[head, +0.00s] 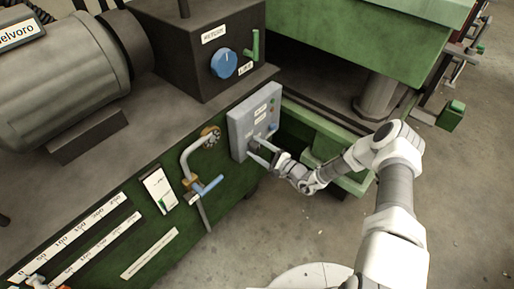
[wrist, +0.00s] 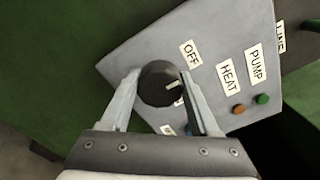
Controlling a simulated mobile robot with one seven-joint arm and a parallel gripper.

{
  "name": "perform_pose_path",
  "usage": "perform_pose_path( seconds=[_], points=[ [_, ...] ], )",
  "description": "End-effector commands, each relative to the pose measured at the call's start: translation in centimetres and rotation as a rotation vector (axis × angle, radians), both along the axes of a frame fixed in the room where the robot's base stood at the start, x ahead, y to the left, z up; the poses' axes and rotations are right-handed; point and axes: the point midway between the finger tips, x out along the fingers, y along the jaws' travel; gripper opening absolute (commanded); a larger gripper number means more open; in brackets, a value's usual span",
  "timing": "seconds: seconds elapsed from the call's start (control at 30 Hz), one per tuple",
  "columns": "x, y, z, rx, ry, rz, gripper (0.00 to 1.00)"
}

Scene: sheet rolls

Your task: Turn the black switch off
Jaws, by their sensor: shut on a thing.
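The black switch (wrist: 158,86) is a round knob on a grey control panel (head: 240,125). In the wrist view, my gripper (wrist: 160,75) has one finger on each side of the knob and is shut on it. A short pale mark on the knob's face points to the right, toward the right finger. The OFF label (wrist: 190,54) sits above and right of the knob. Another label beside the right finger is partly hidden. In the head view, my gripper (head: 262,150) reaches the panel's lower edge, and the knob is too small and covered to make out.
HEAT (wrist: 228,77) and PUMP (wrist: 257,65) labels sit right of the knob, near an orange button (wrist: 238,109) and a green button (wrist: 262,99). A bent pipe with a blue handle (head: 208,186) is left of the panel. A blue dial (head: 224,64) is above.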

Motion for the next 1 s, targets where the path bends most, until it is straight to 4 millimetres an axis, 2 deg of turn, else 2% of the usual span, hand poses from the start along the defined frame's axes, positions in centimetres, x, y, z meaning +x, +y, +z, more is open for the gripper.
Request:
perform_pose_path(
  seconds=[0.2, 0.23, 0.4, 0.77, 0.87, 1.0],
  points=[
    [-0.1, -0.1, -0.2, -0.004, 0.001, 0.000, 0.06],
    [-0.1, -0.1, -0.2, -0.005, 0.001, -0.001, 0.64],
    [0.0, -0.1, -0.1, -0.002, 0.002, 0.000, 0.92],
    [-0.3, -0.4, 0.0, -0.001, 0.002, -0.001, 0.92],
    [-1.0, -1.4, 0.1, -0.001, 0.003, -0.002, 0.92],
    [-2.8, -3.8, 0.2, -0.001, 0.004, -0.004, 0.92]
  ],
)
